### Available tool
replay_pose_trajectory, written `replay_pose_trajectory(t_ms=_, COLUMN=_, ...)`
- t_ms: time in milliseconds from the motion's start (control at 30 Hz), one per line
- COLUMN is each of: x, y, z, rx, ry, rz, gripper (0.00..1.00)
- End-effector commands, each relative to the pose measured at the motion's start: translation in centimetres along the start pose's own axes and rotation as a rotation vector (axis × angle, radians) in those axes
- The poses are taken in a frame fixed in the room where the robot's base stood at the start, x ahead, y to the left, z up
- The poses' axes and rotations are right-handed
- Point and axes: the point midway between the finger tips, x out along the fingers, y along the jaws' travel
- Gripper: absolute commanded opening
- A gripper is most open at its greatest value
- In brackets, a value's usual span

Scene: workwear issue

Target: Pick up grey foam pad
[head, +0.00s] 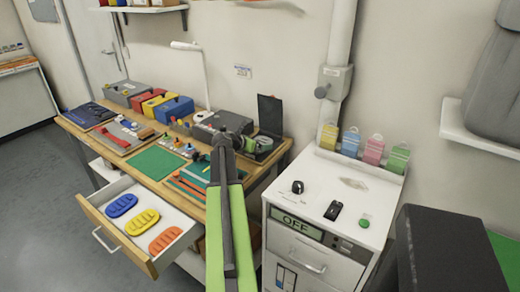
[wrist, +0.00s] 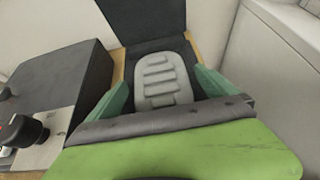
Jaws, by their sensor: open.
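The grey foam pad (wrist: 160,80) is a light grey, rounded pad with raised ribs. In the wrist view it lies in an open black case (wrist: 145,18) with its lid up. My gripper (wrist: 162,86) is open, with one green finger to each side of the pad. The near end of the pad is hidden behind the dark edge of my gripper. I cannot tell whether the fingers touch it. In the head view my gripper (head: 250,146) is at the black case (head: 270,114) on the right end of the wooden bench, and the pad is hard to make out there.
A dark grey box (wrist: 62,88) stands close to the left of the case. An open drawer (head: 128,210) holds blue, yellow and orange pads. A white cabinet (head: 325,215) stands right of the bench. The bench (head: 140,172) is crowded with boxes and trays.

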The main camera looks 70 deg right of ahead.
Motion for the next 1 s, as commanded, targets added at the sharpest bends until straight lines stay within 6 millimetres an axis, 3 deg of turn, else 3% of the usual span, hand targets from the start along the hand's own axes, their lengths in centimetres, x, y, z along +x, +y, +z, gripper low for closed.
replay_pose_trajectory(t_ms=67, x=1.32, y=0.12, z=-0.15, rx=-0.001, ry=0.000, rz=0.001, gripper=0.96)
replay_pose_trajectory(t_ms=267, x=1.24, y=0.02, z=0.08, rx=-0.001, ry=0.000, rz=0.002, gripper=0.96)
replay_pose_trajectory(t_ms=767, x=1.24, y=-0.03, z=0.08, rx=-0.001, ry=0.000, rz=0.001, gripper=0.32)
replay_pose_trajectory(t_ms=1000, x=1.23, y=-0.04, z=0.12, rx=-0.001, ry=0.000, rz=0.001, gripper=0.31)
